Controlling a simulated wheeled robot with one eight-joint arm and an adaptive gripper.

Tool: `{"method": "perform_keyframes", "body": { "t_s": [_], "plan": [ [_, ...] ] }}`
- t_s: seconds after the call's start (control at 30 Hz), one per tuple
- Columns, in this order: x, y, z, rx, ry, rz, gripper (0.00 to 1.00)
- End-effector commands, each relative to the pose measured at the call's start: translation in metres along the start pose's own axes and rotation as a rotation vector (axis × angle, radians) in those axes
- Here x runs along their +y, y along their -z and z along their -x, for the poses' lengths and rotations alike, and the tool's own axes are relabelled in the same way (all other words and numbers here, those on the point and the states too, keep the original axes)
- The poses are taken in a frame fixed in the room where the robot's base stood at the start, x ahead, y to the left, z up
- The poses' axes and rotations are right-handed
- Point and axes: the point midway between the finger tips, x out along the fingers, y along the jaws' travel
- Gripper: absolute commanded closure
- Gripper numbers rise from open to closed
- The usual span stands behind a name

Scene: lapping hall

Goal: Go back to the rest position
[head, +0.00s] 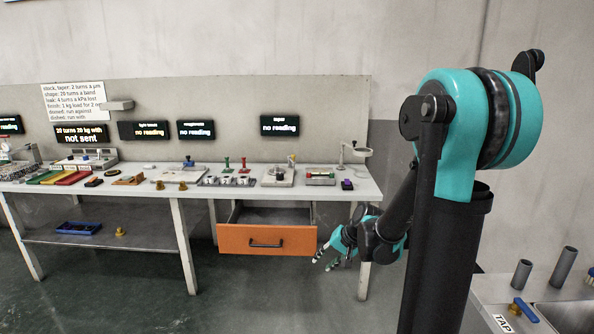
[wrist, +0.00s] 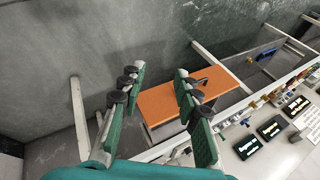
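My gripper (head: 326,258) is in front of the bench, just right of the orange drawer (head: 268,240). In the wrist view my gripper (wrist: 160,70) has its two green fingers spread apart, with nothing between them. The drawer front (wrist: 160,101) shows beyond the fingers there, and the right finger overlaps part of it. The drawer is pulled out from under the bench top, and its black handle is clear of my fingers in the head view.
The bench (head: 345,187) carries several small tools and gauges, with dark displays (head: 280,125) behind. A lower shelf (head: 130,240) holds a blue tray (head: 78,228). At the lower right is another counter (head: 490,290) with grey cylinders (head: 563,267). Floor in front of the bench is clear.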

Motion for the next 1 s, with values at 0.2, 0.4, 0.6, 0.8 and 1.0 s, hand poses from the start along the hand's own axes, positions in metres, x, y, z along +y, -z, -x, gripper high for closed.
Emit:
{"method": "perform_keyframes", "body": {
  "t_s": [0.2, 0.4, 0.6, 0.8, 1.0],
  "plan": [
    [0.047, -0.057, 0.041, 0.032, -0.157, 0.143, 0.68],
    [0.094, -0.105, 0.069, 0.05, -0.3, 0.271, 0.68],
    [0.127, -0.135, 0.083, 0.056, -0.398, 0.357, 0.68],
    [0.137, -0.143, 0.088, 0.057, -0.43, 0.385, 0.68],
    [0.137, -0.143, 0.087, 0.057, -0.429, 0.385, 0.68]
  ]
}}
